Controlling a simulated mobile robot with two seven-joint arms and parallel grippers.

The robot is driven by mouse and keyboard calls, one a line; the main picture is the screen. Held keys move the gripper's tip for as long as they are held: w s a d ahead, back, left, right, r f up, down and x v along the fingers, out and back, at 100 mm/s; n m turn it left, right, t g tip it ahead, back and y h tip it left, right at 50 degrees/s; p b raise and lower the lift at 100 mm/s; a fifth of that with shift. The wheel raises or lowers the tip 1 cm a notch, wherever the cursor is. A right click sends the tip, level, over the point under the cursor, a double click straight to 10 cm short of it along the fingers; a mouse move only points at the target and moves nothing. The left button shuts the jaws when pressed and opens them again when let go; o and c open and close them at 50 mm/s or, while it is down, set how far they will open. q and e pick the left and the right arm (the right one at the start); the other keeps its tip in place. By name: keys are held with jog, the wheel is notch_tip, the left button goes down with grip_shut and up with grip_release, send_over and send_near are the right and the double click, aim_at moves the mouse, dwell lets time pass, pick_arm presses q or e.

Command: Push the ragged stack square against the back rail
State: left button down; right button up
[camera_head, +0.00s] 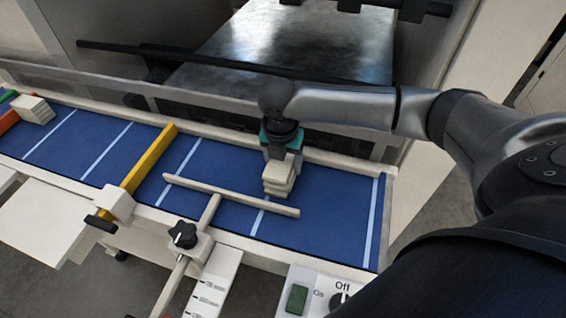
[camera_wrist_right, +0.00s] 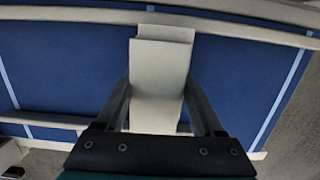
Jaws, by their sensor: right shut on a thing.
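A small stack of cream-coloured pieces (camera_head: 278,181) stands on the blue belt (camera_head: 333,205). Its layers are slightly offset, and the offset edges also show in the wrist view (camera_wrist_right: 162,75). My right gripper (camera_head: 281,158) reaches down over the stack from the back and is shut on it, with one finger on each side in the wrist view (camera_wrist_right: 158,105). The cream back rail (camera_head: 345,160) runs along the belt's far edge, behind the gripper. The gripper hides part of the gap between stack and rail. My left gripper is not in view.
A cream T-shaped bar (camera_head: 190,184) lies across the belt just in front of the stack. A yellow bar (camera_head: 148,160) crosses the belt to the left. Another pale stack (camera_head: 33,108) sits at far left beside a red bar (camera_head: 8,121). The belt right of the stack is clear.

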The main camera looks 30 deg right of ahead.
aim_at(281, 165)
jog(key=shift+w+d+r, duration=0.15)
jog(key=shift+w+d, duration=0.25)
dwell(1.4)
jog(key=shift+s+a+f+p, duration=0.2)
jog(key=shift+p, duration=0.35)
dwell(0.5)
jog(key=o, duration=1.4)
jog(key=shift+s, duration=0.1)
jog(key=r, duration=0.5)
jog(key=s+a+r, duration=0.1)
jog(key=r, duration=0.4)
jog(key=a+r, duration=0.1)
jog(key=r, duration=0.4)
jog(key=shift+s, duration=0.2)
